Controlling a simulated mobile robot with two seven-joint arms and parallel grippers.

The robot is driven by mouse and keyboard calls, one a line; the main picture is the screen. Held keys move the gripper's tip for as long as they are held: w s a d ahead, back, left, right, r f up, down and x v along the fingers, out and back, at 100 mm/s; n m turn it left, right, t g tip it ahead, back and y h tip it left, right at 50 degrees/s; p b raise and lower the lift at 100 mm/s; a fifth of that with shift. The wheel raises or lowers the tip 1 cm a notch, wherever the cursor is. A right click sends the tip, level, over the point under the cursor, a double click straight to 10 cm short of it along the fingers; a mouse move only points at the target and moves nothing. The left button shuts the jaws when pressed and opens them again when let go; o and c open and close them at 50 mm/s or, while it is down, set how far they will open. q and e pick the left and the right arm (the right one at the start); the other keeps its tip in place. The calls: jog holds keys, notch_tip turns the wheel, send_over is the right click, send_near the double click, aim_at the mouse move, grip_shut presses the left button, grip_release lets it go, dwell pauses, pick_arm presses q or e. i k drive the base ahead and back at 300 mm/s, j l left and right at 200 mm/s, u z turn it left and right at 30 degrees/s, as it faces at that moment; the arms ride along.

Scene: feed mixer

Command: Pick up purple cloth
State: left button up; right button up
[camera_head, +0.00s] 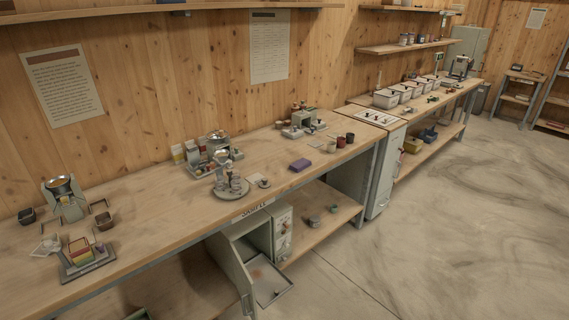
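A small purple cloth (300,165) lies on the long wooden workbench (170,225), near its front edge and right of the middle. It looks like a flat folded block. Nothing covers it. Neither of my grippers shows in the head view.
Left of the cloth are a small pale dish (263,183) and a grey round stand (230,187). Dark and red cups (341,141) stand to its right. The concrete floor (440,230) at right is clear.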

aim_at(300, 165)
jog(key=i+l+u, duration=0.7)
jog(key=i+l, duration=0.15)
jog(key=l, duration=0.15)
jog(key=i+l+u, duration=0.1)
jog(key=i+l, duration=0.25)
jog(key=l, duration=0.3)
jog(key=i+l+u, duration=0.1)
jog(key=l, duration=0.2)
jog(key=i+l, duration=0.2)
jog(key=l, duration=0.15)
jog(key=i+l+u, duration=0.1)
jog(key=l, duration=0.25)
jog(key=i, duration=0.05)
